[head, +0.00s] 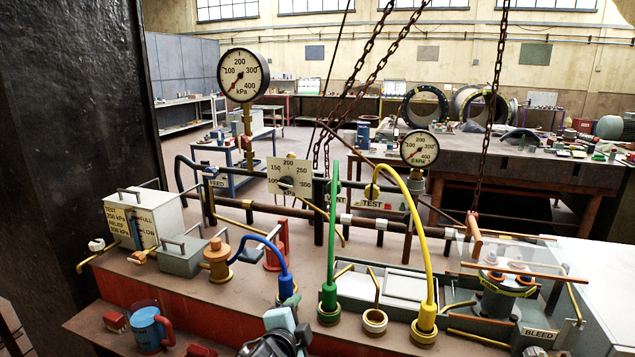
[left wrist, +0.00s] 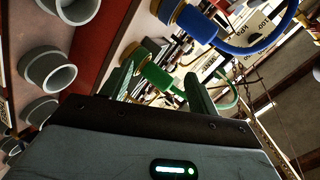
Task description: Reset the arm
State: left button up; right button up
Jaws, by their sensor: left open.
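My left gripper (head: 288,324) is low in the middle of the head view, at the front of the bench by the blue and green hose ends. In the left wrist view its two dark green fingers (left wrist: 160,88) stand apart, with nothing held between them. A green hose fitting (left wrist: 153,72) shows beyond the gap. The green hose (head: 332,235) stands upright in its brass-collared socket, just right of the gripper. The blue hose (head: 275,248) arches down to a socket behind it. My right gripper is in neither view.
A yellow hose (head: 421,240) rises right of the green one, beside an open brass port (head: 374,322). A blue mug (head: 148,328) stands on the front step at left. Chains (head: 490,120) hang over the bench. Grey pipe sockets (left wrist: 48,70) line the left wrist view's left side.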

pick_arm(q)
jog(key=s+a+f+n+g+y, duration=0.1)
jog(key=s+a+f+n+g, duration=0.3)
jog(key=s+f, duration=0.5)
jog(key=s+a+f+n+g+y, duration=0.1)
jog(key=s+a+f+n+g, duration=0.25)
jog(key=s, duration=0.75)
jog(key=s+a+f+n+g, duration=0.15)
jog(key=s+a+n, duration=0.25)
jog(key=s+a, duration=0.5)
jog(key=s+a+f+n+g+y, duration=0.1)
jog(key=s+a+f+n+g, duration=0.15)
jog(key=s, duration=1.05)
jog(key=w+d+f+t, duration=0.1)
jog(key=w+f+t, duration=0.1)
jog(key=f, duration=0.3)
jog(key=w+d+f+t+h, duration=0.1)
jog(key=w+f+t, duration=0.2)
jog(key=f+t, duration=0.2)
jog(key=shift+w+d+f+n, duration=0.15)
jog(key=shift+w+f+n, duration=0.1)
jog(key=shift+f+n, duration=0.05)
